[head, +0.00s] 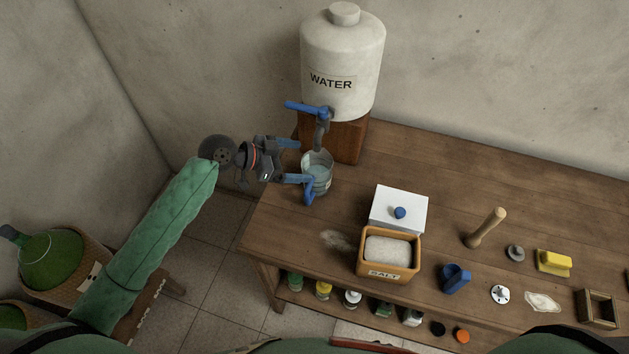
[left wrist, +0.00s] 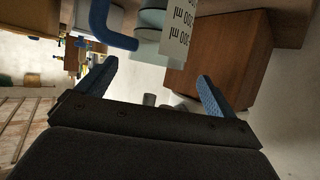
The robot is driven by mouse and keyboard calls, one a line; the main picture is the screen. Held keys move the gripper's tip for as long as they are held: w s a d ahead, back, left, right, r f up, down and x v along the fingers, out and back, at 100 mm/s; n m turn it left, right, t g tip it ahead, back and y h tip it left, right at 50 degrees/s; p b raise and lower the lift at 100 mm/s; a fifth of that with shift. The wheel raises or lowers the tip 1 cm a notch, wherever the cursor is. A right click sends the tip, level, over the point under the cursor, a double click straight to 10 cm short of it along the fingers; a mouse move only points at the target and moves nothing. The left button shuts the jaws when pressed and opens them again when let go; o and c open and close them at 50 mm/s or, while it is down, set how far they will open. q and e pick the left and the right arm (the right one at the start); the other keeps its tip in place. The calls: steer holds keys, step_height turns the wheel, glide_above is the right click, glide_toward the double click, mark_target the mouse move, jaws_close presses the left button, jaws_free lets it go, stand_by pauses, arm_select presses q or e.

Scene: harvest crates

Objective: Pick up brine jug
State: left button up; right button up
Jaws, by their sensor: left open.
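The brine jug (head: 317,166) is a clear jug with liquid in it and a blue handle (head: 309,190) toward the front. It stands upright on the bench beneath the tap of the water tank. My left gripper (head: 291,161) is open and empty just left of the jug, its blue fingers pointing at it. The lower finger overlaps the handle in the head view; I cannot tell whether they touch. In the left wrist view the jug (left wrist: 150,40) shows ml markings and lies beyond the open fingers, not between them. My right gripper is not in view.
The white water tank (head: 342,60) stands on a wooden block (head: 348,138) behind the jug, its blue-levered tap (head: 318,118) close above. A salt box (head: 388,272), white lid (head: 412,196), pestle (head: 485,227) and blue scoop (head: 455,279) lie to the right. Bench between is mostly clear.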

mark_target(312, 163)
arm_select(q)
steer(key=shift+s+x, duration=0.2)
steer(key=shift+x, duration=2.2)
steer(key=shift+f, duration=0.15)
steer(key=c, duration=1.7)
